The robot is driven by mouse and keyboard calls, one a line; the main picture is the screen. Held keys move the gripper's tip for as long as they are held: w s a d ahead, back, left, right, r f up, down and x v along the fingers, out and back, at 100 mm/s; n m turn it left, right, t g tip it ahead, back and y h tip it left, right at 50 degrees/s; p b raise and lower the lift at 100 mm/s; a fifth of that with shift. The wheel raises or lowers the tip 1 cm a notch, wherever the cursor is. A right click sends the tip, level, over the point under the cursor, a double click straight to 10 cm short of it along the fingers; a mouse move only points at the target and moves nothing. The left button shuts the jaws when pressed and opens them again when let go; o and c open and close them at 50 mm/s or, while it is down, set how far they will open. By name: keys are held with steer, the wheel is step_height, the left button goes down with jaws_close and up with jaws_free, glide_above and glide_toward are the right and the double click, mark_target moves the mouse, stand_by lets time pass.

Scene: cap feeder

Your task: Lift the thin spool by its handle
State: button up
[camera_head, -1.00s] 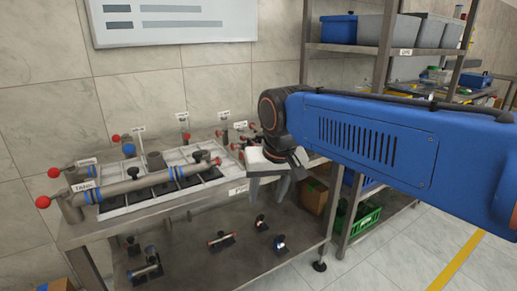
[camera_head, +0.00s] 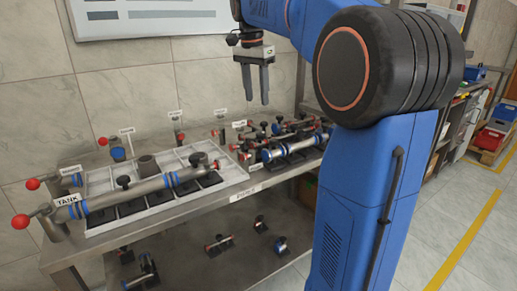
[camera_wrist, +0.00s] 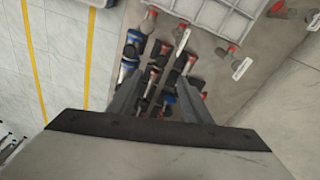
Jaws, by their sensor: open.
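Several spools lie in a group on the right part of the steel table (camera_head: 115,243). A thicker blue-and-silver spool (camera_head: 292,147) is in front, with slimmer red-ended spools (camera_head: 290,127) behind it; black knob handles stand up from them. I cannot tell for sure which one is the thin spool. The group also shows between and around my fingers in the wrist view, including a slim dark spool (camera_wrist: 153,72). My gripper (camera_head: 257,102) is open and empty. It points down, well above the table and apart from the spools.
A white compartment tray (camera_head: 225,178) with a long grey tank pipe (camera_head: 150,186) takes up the table's left part. Small labelled posts stand along the back. More spools (camera_head: 219,245) lie on the lower shelf. The air around my gripper is clear.

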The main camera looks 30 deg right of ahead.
glide_toward(259, 134)
steer(key=f, duration=0.2)
steer(key=d+f, duration=0.1)
steer(key=f, duration=0.3)
steer(key=shift+w+d+f, duration=0.15)
steer(key=shift+d+f, duration=0.1)
steer(key=shift+f, duration=0.15)
steer(key=shift+w+d+f, duration=0.1)
steer(key=shift+f, duration=2.65)
steer(key=shift+c, duration=0.7)
jaws_close()
